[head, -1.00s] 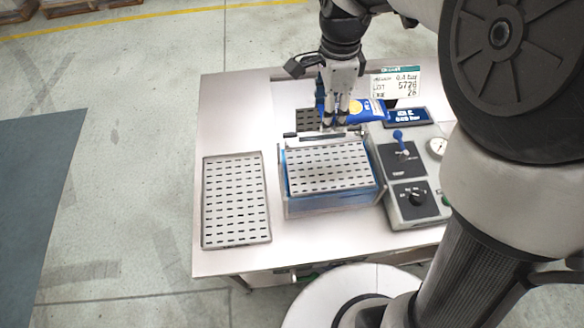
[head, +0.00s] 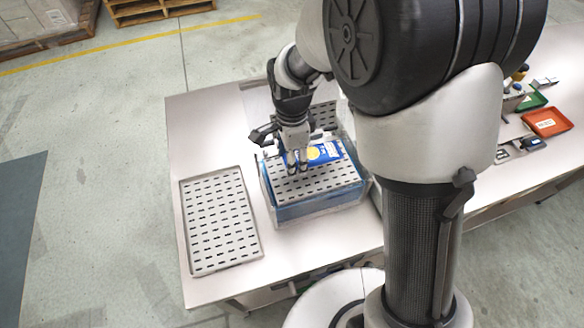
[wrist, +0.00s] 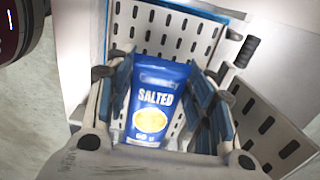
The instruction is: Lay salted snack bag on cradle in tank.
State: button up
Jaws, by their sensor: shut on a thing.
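The salted snack bag (head: 327,153) is blue with a yellow patch. In the wrist view the bag (wrist: 152,100) lies between my finger pads, its "SALTED" print facing the camera. My gripper (head: 297,168) is shut on it, pointing down over the tank; it also shows in the wrist view (wrist: 158,82). The tank (head: 318,207) is clear-walled with blue inside. The cradle (head: 325,184), a slotted grey plate, sits in the tank's top, under the bag. I cannot tell whether the bag touches the cradle. My fingers hide part of the bag in the head view.
A slotted tray (head: 218,222) lies on the table left of the tank. Another slotted plate (head: 324,115) is behind the tank. My arm hides the table right of the tank.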

jog(key=shift+f+b, duration=0.5)
jog(key=shift+f, duration=1.65)
jog(key=shift+f, duration=0.25)
jog(key=o, duration=0.8)
jog(key=shift+c, duration=0.2)
jog(key=shift+r, duration=0.1)
notch_tip(320, 180, up, 12)
jog(key=p, duration=0.3)
jog(key=shift+r, duration=0.2)
